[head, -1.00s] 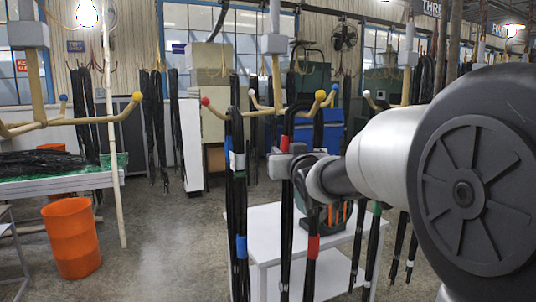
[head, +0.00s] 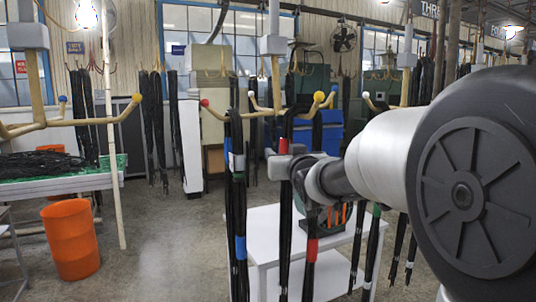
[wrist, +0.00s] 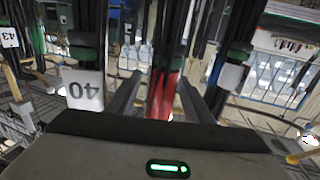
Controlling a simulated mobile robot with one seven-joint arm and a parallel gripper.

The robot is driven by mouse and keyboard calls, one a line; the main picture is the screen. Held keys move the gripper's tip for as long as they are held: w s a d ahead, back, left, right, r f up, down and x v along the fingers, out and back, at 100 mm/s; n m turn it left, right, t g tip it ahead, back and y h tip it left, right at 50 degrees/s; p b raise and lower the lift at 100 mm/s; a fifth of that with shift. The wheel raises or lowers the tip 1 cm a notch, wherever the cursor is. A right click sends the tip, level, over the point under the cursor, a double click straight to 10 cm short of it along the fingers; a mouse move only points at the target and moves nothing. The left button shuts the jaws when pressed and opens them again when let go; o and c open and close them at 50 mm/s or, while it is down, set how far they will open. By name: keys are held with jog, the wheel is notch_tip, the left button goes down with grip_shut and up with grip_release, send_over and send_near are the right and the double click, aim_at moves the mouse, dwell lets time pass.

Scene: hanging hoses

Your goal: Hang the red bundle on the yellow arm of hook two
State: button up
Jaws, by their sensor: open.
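The red bundle (head: 283,146), black hoses with red bands, hangs upright at the middle hook, its top by the yellow-tipped arm (head: 319,97). Whether its loop rests on that arm is too small to tell. Its other red band (head: 312,250) shows lower down. My gripper (head: 284,164) is at the bundle, just below its upper red band. In the wrist view the open fingers (wrist: 160,82) stand on either side of the red-banded hoses (wrist: 164,92). The middle hook also has red (head: 205,103), white and blue tips.
A bundle with blue and white bands (head: 240,245) hangs close to the left on the red-tipped arm. A white table (head: 265,250) stands below. In the wrist view a bundle tagged 40 (wrist: 83,90) is left of my fingers. An orange barrel (head: 70,240) stands far left.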

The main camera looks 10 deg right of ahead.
jog(key=s+d+b, duration=0.1)
jog(key=s, duration=1.5)
jog(key=s+f+g+p, duration=0.2)
jog(key=s+f+g, duration=0.2)
jog(key=s, duration=0.3)
jog(key=s+f+g+p, duration=0.2)
jog(key=s+f+g, duration=0.2)
jog(key=s, duration=0.4)
jog(key=s+f+g+h+p, duration=0.1)
jog(key=s+f+g+p, duration=0.1)
jog(key=s+f+g, duration=0.2)
jog(key=s+f, duration=0.2)
jog(key=s, duration=0.1)
jog(key=shift+s+a+m+p, duration=0.3)
jog(key=shift+s+a+m, duration=0.1)
